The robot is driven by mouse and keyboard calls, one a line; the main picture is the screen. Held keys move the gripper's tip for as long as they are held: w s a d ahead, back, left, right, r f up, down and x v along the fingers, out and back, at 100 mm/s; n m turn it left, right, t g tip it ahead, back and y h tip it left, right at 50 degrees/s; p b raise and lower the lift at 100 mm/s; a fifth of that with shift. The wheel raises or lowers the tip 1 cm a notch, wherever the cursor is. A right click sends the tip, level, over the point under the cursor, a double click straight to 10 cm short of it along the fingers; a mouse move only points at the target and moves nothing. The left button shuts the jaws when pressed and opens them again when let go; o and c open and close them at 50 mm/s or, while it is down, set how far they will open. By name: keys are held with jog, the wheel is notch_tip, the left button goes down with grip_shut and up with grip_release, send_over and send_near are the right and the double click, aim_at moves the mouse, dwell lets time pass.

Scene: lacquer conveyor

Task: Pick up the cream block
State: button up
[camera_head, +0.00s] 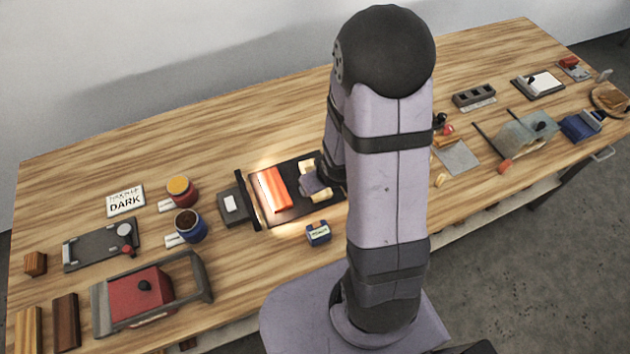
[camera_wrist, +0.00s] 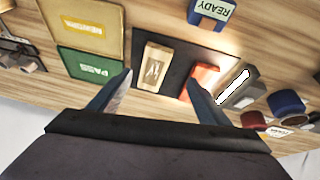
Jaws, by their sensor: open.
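The cream block (camera_wrist: 154,66) lies on the dark conveyor belt (camera_wrist: 178,56), with a dark mark on its top. In the wrist view it sits between my open fingers, nearer the left fingertip. My gripper (camera_wrist: 160,76) is open and empty. In the head view my gripper (camera_head: 316,184) hides the middle of the cream block, and one end (camera_head: 321,196) shows below it. I cannot tell the exact height of the fingertips over the block. An orange block (camera_head: 272,189) lies on the same belt to the left; it is near the right fingertip in the wrist view (camera_wrist: 204,76).
A black upright frame (camera_head: 247,200) stands at the belt's left end. A blue READY box (camera_head: 318,233) stands in front. In the wrist view, a green PASS panel (camera_wrist: 88,65) and a yellow panel (camera_wrist: 85,24) lie left of the belt. Red (camera_head: 181,191) and blue (camera_head: 190,227) pots stand further left.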

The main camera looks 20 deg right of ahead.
aim_at(323, 194)
jog(key=w+f+t, duration=0.1)
jog(key=f, duration=0.1)
jog(key=d+f+t+b, duration=0.1)
jog(key=f, duration=0.1)
jog(key=w+f+t, duration=0.1)
jog(key=f, duration=0.2)
jog(key=shift+w+d+t+y+b, duration=0.25)
jog(key=shift+w+t+y+b, duration=0.05)
jog(key=shift+t+y+b, duration=0.1)
jog(key=shift+f+t+b, duration=0.35)
jog(key=shift+f+t, duration=0.2)
jog(key=shift+t, duration=0.35)
jog(key=shift+s+d+m+t, duration=0.1)
jog(key=shift+m+t, duration=0.2)
jog(key=shift+t, duration=0.3)
jog(key=shift+s+r+t, duration=0.1)
jog(key=shift+t, duration=0.2)
jog(key=shift+p+x, duration=0.65)
jog(key=shift+x, duration=1.9)
jog(key=shift+d+r, duration=0.1)
jog(key=c, duration=1.3)
